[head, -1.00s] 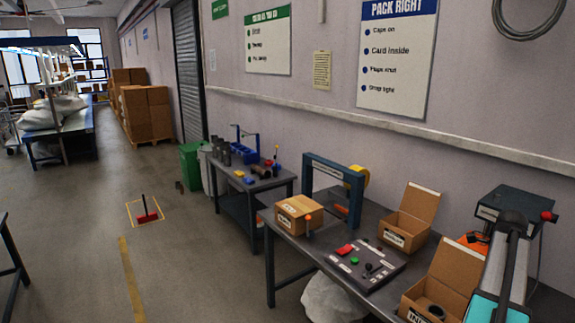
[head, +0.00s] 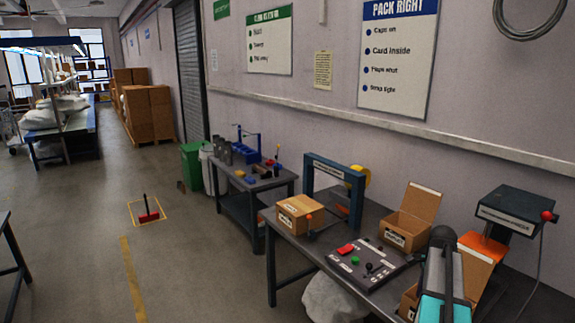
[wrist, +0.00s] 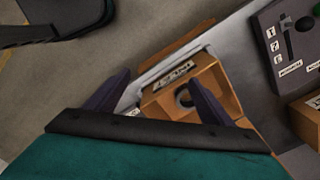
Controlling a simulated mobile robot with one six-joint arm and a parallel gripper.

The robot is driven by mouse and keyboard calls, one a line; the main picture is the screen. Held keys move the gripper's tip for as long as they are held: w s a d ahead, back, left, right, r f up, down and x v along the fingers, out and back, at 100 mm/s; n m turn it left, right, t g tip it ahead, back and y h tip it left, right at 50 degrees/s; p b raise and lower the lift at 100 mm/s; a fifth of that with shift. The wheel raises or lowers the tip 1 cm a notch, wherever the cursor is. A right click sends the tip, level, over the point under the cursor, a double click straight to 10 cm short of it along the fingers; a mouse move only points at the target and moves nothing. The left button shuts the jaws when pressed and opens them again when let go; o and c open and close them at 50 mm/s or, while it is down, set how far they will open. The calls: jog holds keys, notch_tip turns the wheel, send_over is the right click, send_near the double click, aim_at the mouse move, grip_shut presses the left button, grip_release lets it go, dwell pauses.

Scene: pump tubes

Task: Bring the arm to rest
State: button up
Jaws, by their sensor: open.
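My gripper (wrist: 158,80) shows in the wrist view with its two dark fingers spread and nothing between them. It is above an open cardboard box (wrist: 222,92) with a label and a dark round part (wrist: 184,96) inside. The gap between fingers and box cannot be judged exactly. In the head view my arm, dark with a teal part, stands over the near right end of the packing table (head: 372,214). It hides most of that box (head: 408,302). My fingers are not visible there.
A control panel (head: 364,264) with red and green buttons lies left of my arm. Behind it are another open box (head: 398,236), a closed box (head: 300,214) and a blue frame (head: 307,185). A dark machine (head: 515,210) stands right. Floor at left is mostly clear.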

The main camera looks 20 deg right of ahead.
jog(key=w+a+f+n, duration=0.2)
jog(key=a+f+n, duration=0.2)
jog(key=a, duration=0.4)
jog(key=w+a+f+n, duration=0.3)
jog(key=a+f+n, duration=0.1)
jog(key=a, duration=0.4)
jog(key=w+a+f+n, duration=0.2)
jog(key=a+f+n, duration=0.15)
jog(key=a, duration=0.45)
jog(key=s+a+f+n, duration=0.1)
jog(key=a+f+n, duration=0.25)
jog(key=a, duration=0.35)
jog(key=s+a+f+n, duration=0.15)
jog(key=a+n, duration=0.25)
jog(key=a, duration=0.4)
jog(key=s+a+f+n, duration=0.1)
jog(key=a+f+n, duration=0.25)
jog(key=a, duration=0.35)
jog(key=s+f+g+b, duration=0.5)
jog(key=s+f+b, duration=0.5)
jog(key=s+f, duration=1.6)
notch_tip(320, 180, down, 2)
jog(key=shift+n+g, duration=0.35)
jog(key=shift+g, duration=0.05)
jog(key=shift+a, duration=0.15)
